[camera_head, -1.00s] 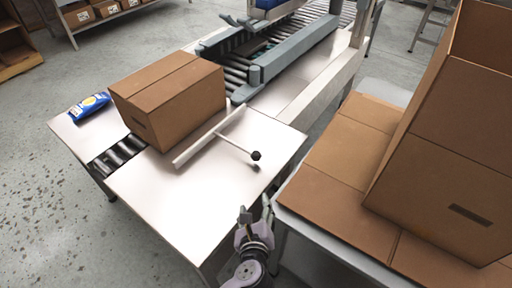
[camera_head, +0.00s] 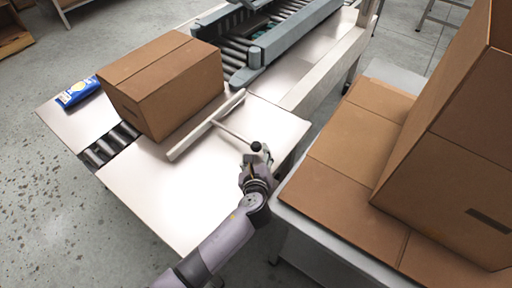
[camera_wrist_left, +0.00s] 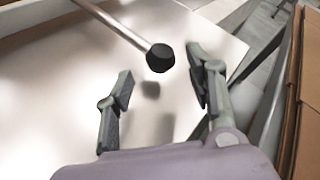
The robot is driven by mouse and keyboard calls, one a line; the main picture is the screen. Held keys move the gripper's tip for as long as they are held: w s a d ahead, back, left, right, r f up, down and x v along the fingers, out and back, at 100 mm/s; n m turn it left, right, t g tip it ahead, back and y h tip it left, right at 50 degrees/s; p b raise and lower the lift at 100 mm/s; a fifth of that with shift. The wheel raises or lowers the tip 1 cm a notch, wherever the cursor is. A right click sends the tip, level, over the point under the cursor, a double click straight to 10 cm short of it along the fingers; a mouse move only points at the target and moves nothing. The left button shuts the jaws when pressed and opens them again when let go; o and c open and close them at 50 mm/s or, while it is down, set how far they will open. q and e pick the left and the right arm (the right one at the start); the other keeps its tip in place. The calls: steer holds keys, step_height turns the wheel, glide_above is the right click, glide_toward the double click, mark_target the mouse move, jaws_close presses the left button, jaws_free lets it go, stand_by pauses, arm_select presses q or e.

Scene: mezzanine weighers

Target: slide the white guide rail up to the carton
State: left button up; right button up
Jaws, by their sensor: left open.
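The white guide rail (camera_head: 206,124) lies slantwise on the pale table, close to the right side of the closed brown carton (camera_head: 164,84). A thin gap seems to show between them. A rod runs from the rail toward the lower right and ends in a black knob (camera_wrist_left: 160,58), which in the head view is partly hidden by my gripper. My left gripper (camera_head: 257,157) is at the knob end of the rod. In the left wrist view its two fingers (camera_wrist_left: 160,88) are spread, with the knob just beyond and between the tips, not gripped. My right gripper is in neither view.
A blue bag (camera_head: 78,92) lies on the table left of the carton. Rollers (camera_head: 110,143) run under the carton toward the grey conveyor machine behind. At right, a large open box (camera_head: 450,150) and flat cardboard (camera_head: 335,190) cover a side table.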

mark_target(256, 148)
arm_select(q)
steer(key=b+x, duration=0.1)
steer(key=x, duration=0.5)
steer(key=shift+r, duration=0.1)
steer(key=shift+c, duration=0.2)
steer(key=shift+r, duration=0.15)
jaws_close()
stand_by(0.3)
